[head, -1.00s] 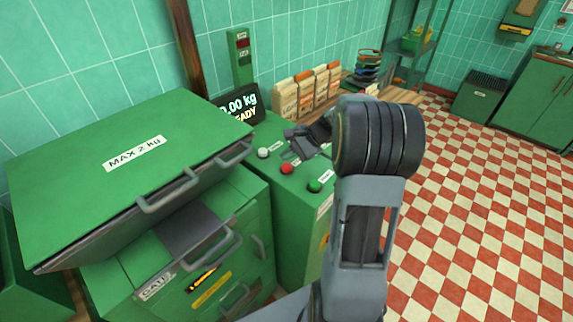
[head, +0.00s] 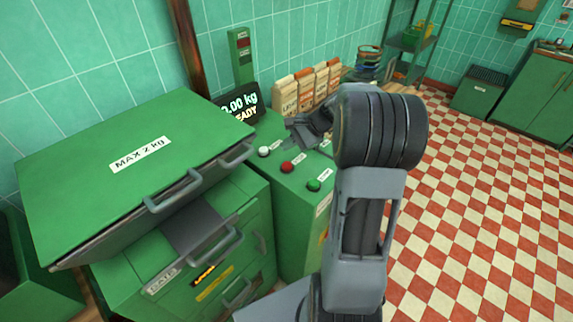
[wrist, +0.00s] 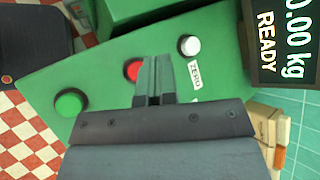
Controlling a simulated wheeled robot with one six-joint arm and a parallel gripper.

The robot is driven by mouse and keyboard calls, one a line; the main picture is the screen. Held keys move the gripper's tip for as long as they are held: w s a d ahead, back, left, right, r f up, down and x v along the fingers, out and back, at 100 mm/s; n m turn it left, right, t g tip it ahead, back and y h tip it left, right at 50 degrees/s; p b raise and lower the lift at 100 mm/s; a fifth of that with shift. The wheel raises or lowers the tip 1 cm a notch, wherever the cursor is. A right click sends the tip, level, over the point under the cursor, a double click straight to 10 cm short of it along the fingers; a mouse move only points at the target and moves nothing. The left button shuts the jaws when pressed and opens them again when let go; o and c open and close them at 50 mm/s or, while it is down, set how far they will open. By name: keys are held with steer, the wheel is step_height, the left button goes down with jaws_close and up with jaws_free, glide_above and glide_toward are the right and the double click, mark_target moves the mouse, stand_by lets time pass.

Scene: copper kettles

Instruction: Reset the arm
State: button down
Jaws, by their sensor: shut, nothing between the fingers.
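My gripper (wrist: 155,78) is shut and empty. In the wrist view its fingers point over the green control panel (wrist: 100,75), with the fingertips overlapping the edge of the red button (wrist: 132,70). I cannot tell the exact gap to the panel. In the head view my gripper (head: 303,132) is folded back beside the dark wrist joint, above the panel. The white button (head: 264,152), red button (head: 287,167) and green button (head: 314,185) stand in a row, and all show in the head view.
A display (head: 240,105) reading "0.00 kg READY" stands behind the panel. A green machine with a raised lid (head: 80,170) marked "MAX 2 KG" is on the left. Several paper bags (head: 306,88) stand beyond. Open checkered floor (head: 480,190) lies to the right.

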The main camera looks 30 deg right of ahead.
steer(key=shift+s+d+f+n, duration=0.15)
steer(key=shift+d+f+n, duration=0.05)
steer(key=shift+f+n, duration=0.15)
steer(key=s+f, duration=0.1)
steer(key=s+n+g+h, duration=0.1)
steer(key=s+f+h, duration=0.1)
steer(key=s, duration=0.1)
steer(key=shift+f+n+g, duration=0.3)
steer(key=shift+n, duration=0.05)
steer(key=s+n, duration=0.1)
steer(key=s+a+h, duration=0.1)
steer(key=shift+s+r+n+g, duration=0.1)
steer(key=shift+s+n+g, duration=0.2)
steer(key=shift+n+g, duration=0.1)
steer(key=s+a+r+n+t+h, duration=0.2)
steer(key=s+a+r+n+h, duration=0.3)
steer(key=s+a+r+n, duration=0.2)
steer(key=s+a+n, duration=0.2)
steer(key=s+n, duration=0.1)
steer(key=s, duration=0.1)
steer(key=shift+s+t, duration=0.15)
steer(key=shift+t, duration=0.15)
